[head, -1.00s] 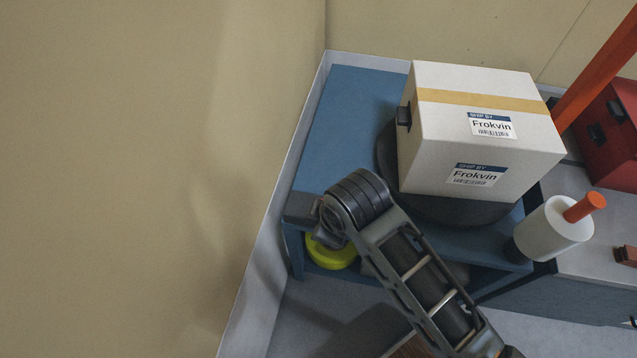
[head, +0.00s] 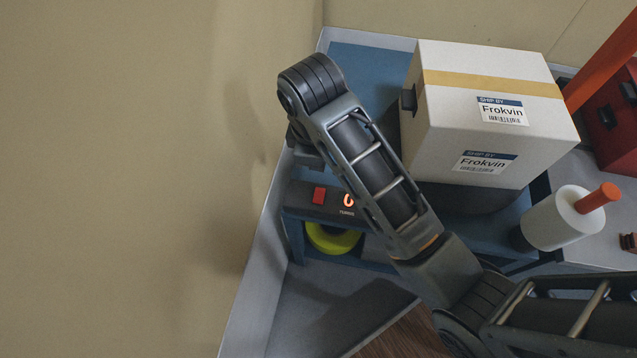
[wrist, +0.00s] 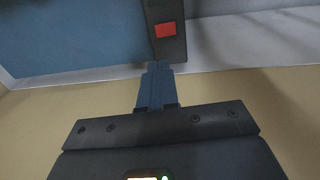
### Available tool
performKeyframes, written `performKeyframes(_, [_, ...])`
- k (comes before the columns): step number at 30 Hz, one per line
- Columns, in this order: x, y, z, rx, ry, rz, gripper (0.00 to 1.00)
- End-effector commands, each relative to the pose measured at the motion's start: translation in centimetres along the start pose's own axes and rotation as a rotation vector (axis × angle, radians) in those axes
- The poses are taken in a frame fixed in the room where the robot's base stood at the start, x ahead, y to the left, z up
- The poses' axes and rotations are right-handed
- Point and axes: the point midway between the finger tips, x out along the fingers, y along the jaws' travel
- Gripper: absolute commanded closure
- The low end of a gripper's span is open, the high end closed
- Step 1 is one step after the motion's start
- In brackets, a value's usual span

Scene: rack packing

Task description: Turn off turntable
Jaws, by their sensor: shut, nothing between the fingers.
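The turntable (head: 478,201) is a dark round disc on the blue table, mostly hidden under a large white box (head: 458,136). A dark control panel (head: 332,210) sits at the table's left front corner. It carries a red switch (head: 319,195) and a glowing orange ring (head: 349,200). The red switch also shows in the wrist view (wrist: 166,30), on the dark panel just beyond my fingertips. My gripper (wrist: 159,68) is shut and empty, with its tips close to the panel's end; contact cannot be told. In the head view my arm hides most of it.
A wall stands close along the left. A yellow-green round thing (head: 333,238) is under the table. The blue tabletop (head: 368,72) is bare behind my arm.

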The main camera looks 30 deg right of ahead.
Motion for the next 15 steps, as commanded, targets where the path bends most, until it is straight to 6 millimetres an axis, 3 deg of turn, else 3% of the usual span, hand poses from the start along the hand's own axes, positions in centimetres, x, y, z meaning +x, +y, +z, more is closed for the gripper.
performKeyframes(5, [1.9,-0.1,0.1,0.001,-0.003,-0.003,1.0])
performKeyframes(15, [8.5,-0.1,0.1,0.001,-0.003,-0.003,1.0])
